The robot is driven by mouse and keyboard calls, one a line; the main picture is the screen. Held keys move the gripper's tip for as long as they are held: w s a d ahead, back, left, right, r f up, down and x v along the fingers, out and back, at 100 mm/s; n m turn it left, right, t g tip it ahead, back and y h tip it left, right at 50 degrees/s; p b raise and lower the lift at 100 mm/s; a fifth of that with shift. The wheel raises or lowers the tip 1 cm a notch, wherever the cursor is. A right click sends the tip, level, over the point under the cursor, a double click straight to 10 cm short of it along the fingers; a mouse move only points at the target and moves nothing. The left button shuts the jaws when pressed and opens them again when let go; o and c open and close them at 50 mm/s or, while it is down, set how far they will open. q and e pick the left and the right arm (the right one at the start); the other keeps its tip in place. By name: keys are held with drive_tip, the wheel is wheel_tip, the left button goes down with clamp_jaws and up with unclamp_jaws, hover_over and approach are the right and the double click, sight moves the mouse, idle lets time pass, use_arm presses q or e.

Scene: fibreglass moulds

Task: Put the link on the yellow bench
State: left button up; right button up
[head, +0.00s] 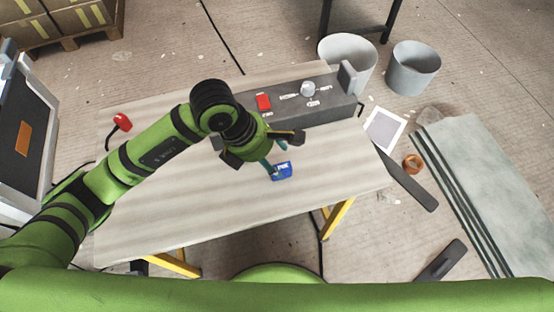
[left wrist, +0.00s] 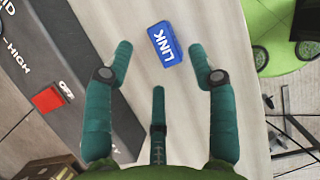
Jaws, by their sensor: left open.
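The link is a small blue block with white lettering "LINK" (left wrist: 165,43); in the head view the blue link (head: 282,171) lies on the pale wood-grain top of the bench with yellow legs (head: 200,215). My left gripper (head: 272,158) is over the bench top, right beside the link, with its teal fingers pointing down towards it. In the left wrist view the left gripper (left wrist: 161,60) is open and empty, and the link shows beyond and between its fingertips. Whether a finger touches the link cannot be told. My right gripper is not in view.
A dark grey control box (head: 330,105) with a red switch (head: 264,102) stands along the bench's back edge. A red item (head: 123,122) lies at the back left. The bench's front and right parts are clear. Two grey bins (head: 413,68) stand behind on the floor.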

use_arm(q)
drive_tip(key=w+v, duration=0.1)
drive_tip(key=v, duration=0.6)
drive_tip(key=shift+s+r, duration=0.4)
drive_tip(key=shift+s, duration=0.15)
drive_tip(key=shift+a, duration=0.15)
